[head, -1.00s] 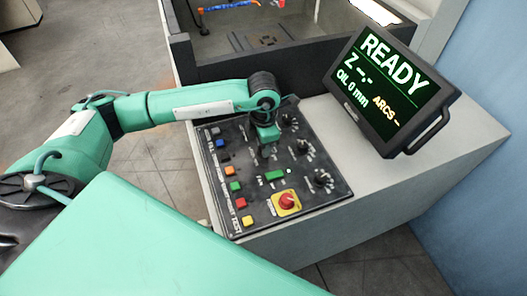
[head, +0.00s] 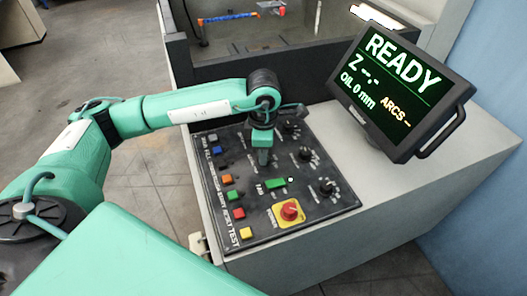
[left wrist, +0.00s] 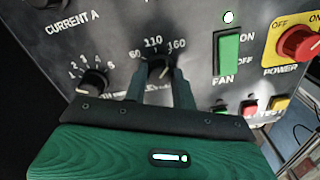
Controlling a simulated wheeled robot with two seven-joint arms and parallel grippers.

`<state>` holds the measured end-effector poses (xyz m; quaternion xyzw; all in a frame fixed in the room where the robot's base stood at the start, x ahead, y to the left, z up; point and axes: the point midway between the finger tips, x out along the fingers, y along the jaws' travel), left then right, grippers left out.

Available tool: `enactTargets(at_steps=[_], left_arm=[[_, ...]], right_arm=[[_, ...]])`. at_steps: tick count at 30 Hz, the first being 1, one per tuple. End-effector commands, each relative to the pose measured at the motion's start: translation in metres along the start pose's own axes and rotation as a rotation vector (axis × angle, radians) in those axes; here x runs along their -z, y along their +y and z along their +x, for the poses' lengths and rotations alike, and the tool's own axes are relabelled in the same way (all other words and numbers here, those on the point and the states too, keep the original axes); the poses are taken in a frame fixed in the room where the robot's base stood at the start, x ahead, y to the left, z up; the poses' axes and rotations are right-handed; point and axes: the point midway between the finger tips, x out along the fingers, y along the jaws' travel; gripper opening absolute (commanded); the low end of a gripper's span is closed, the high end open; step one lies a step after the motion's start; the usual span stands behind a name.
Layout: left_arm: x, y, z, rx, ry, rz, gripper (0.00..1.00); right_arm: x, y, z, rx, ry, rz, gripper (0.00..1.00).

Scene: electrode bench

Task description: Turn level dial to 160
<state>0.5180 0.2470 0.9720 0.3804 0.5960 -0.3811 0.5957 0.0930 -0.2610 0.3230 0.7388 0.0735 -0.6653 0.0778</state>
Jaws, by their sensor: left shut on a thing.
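The level dial (left wrist: 158,66) is a black knob with marks 60, 110 and 160 printed above it in the left wrist view. My left gripper (left wrist: 160,80) is shut on this dial, one dark finger on each side of it. The knob's pointer appears near the middle of the scale, but its exact reading is hard to tell. In the head view my left gripper (head: 263,158) points down at the upper middle of the control panel (head: 325,212) and hides the dial. My right gripper is not in view.
A smaller black dial (left wrist: 93,82) sits beside the level dial. A green fan switch (left wrist: 229,53) and a red power knob (left wrist: 297,42) are on the other side. Several coloured buttons line the panel's left edge. A monitor (head: 400,85) reads READY behind the panel.

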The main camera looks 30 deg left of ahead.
Motion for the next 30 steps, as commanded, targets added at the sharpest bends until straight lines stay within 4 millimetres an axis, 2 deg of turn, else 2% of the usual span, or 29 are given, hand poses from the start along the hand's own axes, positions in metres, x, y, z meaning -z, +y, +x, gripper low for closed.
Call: enactTargets(at_steps=[5, 6, 9, 20, 25, 30], left_arm=[[0.0, 0.001, -0.002, -0.003, -0.001, -0.001, 0.04], [0.0, 0.001, -0.002, -0.003, -0.001, -0.001, 0.31], [0.0, 0.001, -0.001, -0.003, -0.001, -0.002, 0.48], [0.0, 0.001, -0.005, -0.002, -0.001, -0.001, 0.48], [0.0, 0.001, -0.029, -0.005, -0.003, 0.0, 0.48], [-0.001, 0.001, -0.069, -0.007, -0.004, 0.0, 0.48]], right_arm=[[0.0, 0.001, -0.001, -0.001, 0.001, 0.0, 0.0], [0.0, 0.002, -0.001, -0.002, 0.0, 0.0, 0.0], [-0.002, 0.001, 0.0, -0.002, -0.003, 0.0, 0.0], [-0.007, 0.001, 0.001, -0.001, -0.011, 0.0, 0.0], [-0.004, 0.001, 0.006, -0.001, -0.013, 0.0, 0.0], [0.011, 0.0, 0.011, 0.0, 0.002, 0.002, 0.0]])
